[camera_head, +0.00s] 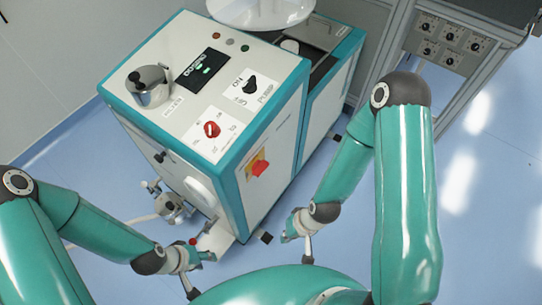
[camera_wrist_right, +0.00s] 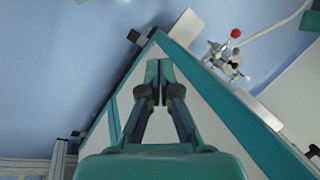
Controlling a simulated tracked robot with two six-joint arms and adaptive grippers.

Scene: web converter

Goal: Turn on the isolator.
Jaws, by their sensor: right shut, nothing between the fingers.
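The isolator (camera_head: 259,168) is a red handle on a yellow plate, on the right-hand side face of the white and teal cabinet (camera_head: 273,135) in the head view. Its handle position cannot be read clearly. My right gripper (camera_head: 288,229) is below and a little right of the isolator in the picture, apart from it. In the right wrist view the right gripper (camera_wrist_right: 159,85) has its fingers together with nothing between them. The isolator does not show there. My left gripper (camera_head: 206,257) is low, near the cabinet's foot; its fingers are too small to judge.
The cabinet top carries a red knob (camera_head: 211,129), a black knob (camera_head: 249,84), a lit display (camera_head: 203,68) and a metal pot (camera_head: 149,85). A valve with a red ball (camera_wrist_right: 235,33) stands beside the cabinet. A control panel (camera_head: 450,38) is at upper right. Blue floor lies clear at right.

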